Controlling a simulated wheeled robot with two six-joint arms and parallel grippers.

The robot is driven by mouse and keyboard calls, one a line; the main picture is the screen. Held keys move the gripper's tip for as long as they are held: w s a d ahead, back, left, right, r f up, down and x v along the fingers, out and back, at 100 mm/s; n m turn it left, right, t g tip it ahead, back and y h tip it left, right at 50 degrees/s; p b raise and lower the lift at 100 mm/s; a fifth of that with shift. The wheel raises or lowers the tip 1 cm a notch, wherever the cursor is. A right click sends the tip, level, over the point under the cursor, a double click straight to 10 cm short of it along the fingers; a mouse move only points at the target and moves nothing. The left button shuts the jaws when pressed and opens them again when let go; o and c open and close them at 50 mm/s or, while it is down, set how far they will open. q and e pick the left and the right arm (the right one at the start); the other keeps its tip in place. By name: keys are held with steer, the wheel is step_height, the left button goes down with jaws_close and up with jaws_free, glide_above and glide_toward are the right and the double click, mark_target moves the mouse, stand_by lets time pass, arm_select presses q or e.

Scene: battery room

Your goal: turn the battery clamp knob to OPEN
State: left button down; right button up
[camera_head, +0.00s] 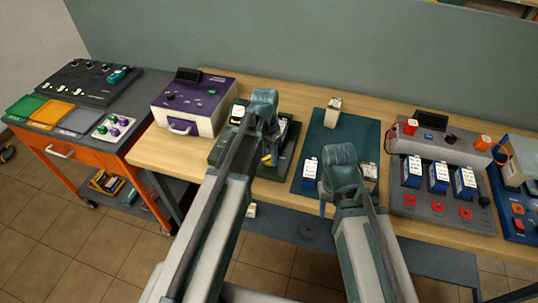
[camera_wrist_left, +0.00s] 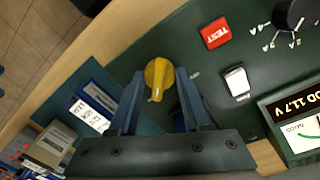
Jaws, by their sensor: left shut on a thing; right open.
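The yellow clamp knob (camera_wrist_left: 157,76) sits on the dark green tester (camera_wrist_left: 235,45) near its edge. A little of the knob's yellow (camera_head: 266,159) shows in the head view. My left gripper (camera_wrist_left: 160,88) is shut on the knob, with one teal finger on each side, as the wrist view shows. In the head view my left gripper (camera_head: 268,152) reaches down over the tester, and its wrist covers part of it. No OPEN mark is readable. My right gripper (camera_head: 326,200) is open, over the front part of the teal mat (camera_head: 318,135).
The tester carries a red TEST button (camera_wrist_left: 215,33), a black selector (camera_wrist_left: 292,14), a white switch (camera_wrist_left: 236,82) and a display reading 11.7 V. A blue battery (camera_wrist_left: 92,104) lies close to the left gripper. A purple-topped device (camera_head: 190,98) and grey charger (camera_head: 440,150) stand either side.

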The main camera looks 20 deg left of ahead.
arm_select(q)
steer(key=n, duration=0.8)
steer(key=shift+s+n+t, duration=0.1)
steer(key=shift+n+t, duration=0.2)
steer(key=n, duration=0.4)
steer(key=shift+n, duration=2.3)
steer(key=c, duration=0.6)
jaws_free()
